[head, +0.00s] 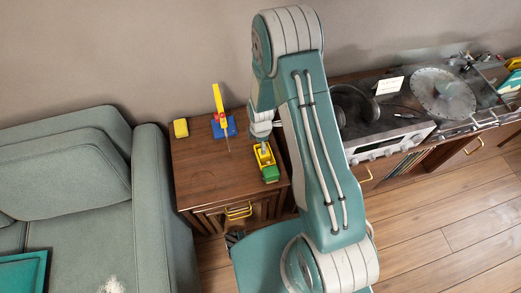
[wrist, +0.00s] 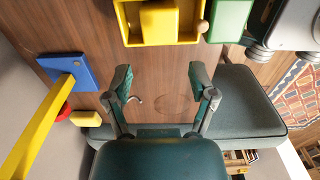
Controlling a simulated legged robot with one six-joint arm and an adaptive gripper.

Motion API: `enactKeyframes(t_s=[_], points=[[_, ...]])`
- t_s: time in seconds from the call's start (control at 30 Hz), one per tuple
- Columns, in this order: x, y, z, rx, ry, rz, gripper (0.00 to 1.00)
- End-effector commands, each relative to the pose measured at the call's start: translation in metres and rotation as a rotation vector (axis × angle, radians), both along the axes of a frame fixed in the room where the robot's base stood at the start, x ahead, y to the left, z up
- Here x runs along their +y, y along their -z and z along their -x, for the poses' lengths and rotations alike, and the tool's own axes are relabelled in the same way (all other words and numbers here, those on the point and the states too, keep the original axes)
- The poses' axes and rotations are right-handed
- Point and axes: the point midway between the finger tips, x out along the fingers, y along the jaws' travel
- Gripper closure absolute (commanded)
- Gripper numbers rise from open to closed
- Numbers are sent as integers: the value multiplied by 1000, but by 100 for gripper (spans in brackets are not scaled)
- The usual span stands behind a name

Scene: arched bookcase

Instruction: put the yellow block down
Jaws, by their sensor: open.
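A yellow block (wrist: 159,24) sits inside the yellow bed of a toy truck (wrist: 184,36) with a green cab, at the top of the wrist view. In the head view the truck (head: 271,172) stands at the front right of a small wooden side table (head: 204,168). My gripper (wrist: 162,84) is open and empty, its fingers apart over bare tabletop, with the truck beyond the fingertips. Another rounded yellow piece (head: 181,128) lies at the table's back left; it also shows in the wrist view (wrist: 86,118).
A blue base (head: 223,127) with a tilted yellow bar (head: 218,98) and a red part stands at the table's back. A green sofa (head: 160,215) is to the left. A low cabinet with a turntable (head: 442,95) is to the right. The table's front left is clear.

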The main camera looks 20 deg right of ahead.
Motion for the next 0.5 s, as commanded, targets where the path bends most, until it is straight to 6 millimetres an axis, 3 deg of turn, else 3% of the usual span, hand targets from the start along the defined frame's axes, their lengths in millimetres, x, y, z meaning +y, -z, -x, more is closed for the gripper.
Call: enactKeyframes(t_s=[0.1,0.37,0.5], points=[[0,-21,0,-3,0,0,27],[0,-42,0,-2,5,0,27],[-1,-66,-3,-24,62,-2,27]])
